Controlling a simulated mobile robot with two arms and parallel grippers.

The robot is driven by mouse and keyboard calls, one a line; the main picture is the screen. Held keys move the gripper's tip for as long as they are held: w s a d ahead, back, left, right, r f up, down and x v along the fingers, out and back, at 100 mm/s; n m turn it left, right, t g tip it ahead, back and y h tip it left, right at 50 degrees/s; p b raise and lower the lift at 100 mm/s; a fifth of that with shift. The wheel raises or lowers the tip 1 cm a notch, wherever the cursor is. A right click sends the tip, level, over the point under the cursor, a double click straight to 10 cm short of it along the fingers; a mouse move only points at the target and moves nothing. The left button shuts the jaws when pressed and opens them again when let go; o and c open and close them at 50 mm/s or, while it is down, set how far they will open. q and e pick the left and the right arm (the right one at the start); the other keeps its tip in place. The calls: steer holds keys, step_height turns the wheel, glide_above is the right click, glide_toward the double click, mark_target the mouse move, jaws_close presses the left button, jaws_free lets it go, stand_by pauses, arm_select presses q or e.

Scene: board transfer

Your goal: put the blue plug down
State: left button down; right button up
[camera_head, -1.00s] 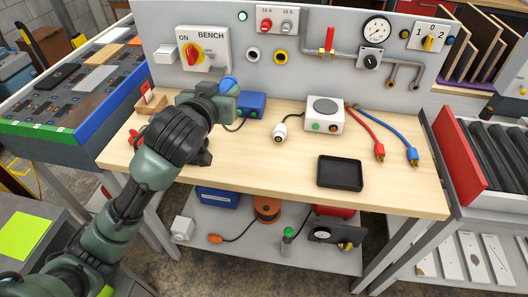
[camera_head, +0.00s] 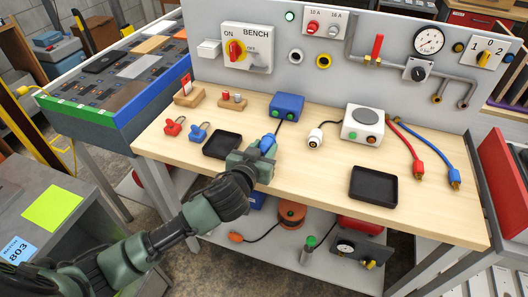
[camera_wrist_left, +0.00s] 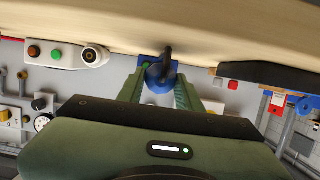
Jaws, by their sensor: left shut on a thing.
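My left gripper (camera_head: 262,160) is shut on the blue plug (camera_head: 268,143), over the bench in front of the blue box (camera_head: 287,105). A dark cable runs from the plug towards that box. In the left wrist view the blue plug (camera_wrist_left: 160,77) sits between the two green fingers, with its dark cable bending over it. The bench top (camera_head: 310,172) is close by; I cannot tell whether the plug touches it. My right gripper is not in view.
A black tray (camera_head: 222,145) lies left of the gripper, beside red (camera_head: 173,127) and blue (camera_head: 198,132) padlocks. Another black tray (camera_head: 373,186) lies to the right. A white plug (camera_head: 315,138) and a white unit (camera_head: 363,123) stand behind. Bench wood between gripper and right tray is clear.

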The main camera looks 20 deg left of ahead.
arm_select(q)
steer(key=shift+f, duration=0.6)
steer(key=shift+f, duration=0.25)
steer(key=c, duration=0.9)
jaws_free()
steer(key=shift+r, duration=0.1)
steer(key=shift+c, duration=0.2)
steer(key=shift+r, duration=0.1)
steer(key=shift+s+r, duration=0.1)
steer(key=shift+s, duration=0.1)
steer(key=v, duration=1.1)
steer(key=shift+s+b, duration=0.3)
steer(key=shift+b, duration=0.15)
